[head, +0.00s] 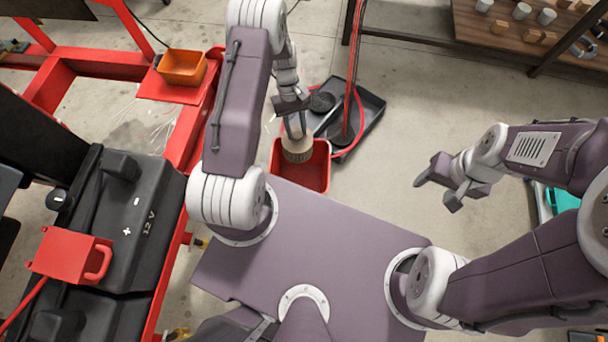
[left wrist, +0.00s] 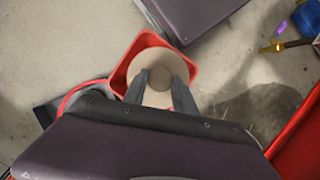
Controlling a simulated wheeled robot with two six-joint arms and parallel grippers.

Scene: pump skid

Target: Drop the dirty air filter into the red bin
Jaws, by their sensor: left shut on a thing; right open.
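The dirty air filter (head: 297,150) is a round tan piece. My left gripper (head: 296,134) is shut on it and holds it over the red bin (head: 316,172). In the left wrist view the filter (left wrist: 150,68) sits between the fingers of my left gripper (left wrist: 158,88), with the bin's rim (left wrist: 147,42) around and beyond it. The filter hides much of the bin's inside, and I cannot tell how high above the rim it is. My right gripper (head: 436,190) is open and empty, out over the floor at the right.
A black tray (head: 370,112) with dark round pieces and a red hose stands behind the bin. A red frame with an orange container (head: 182,68) and a 12 V battery (head: 135,215) is at the left. A wooden shelf (head: 480,30) stands at the back right. Open floor lies right of the bin.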

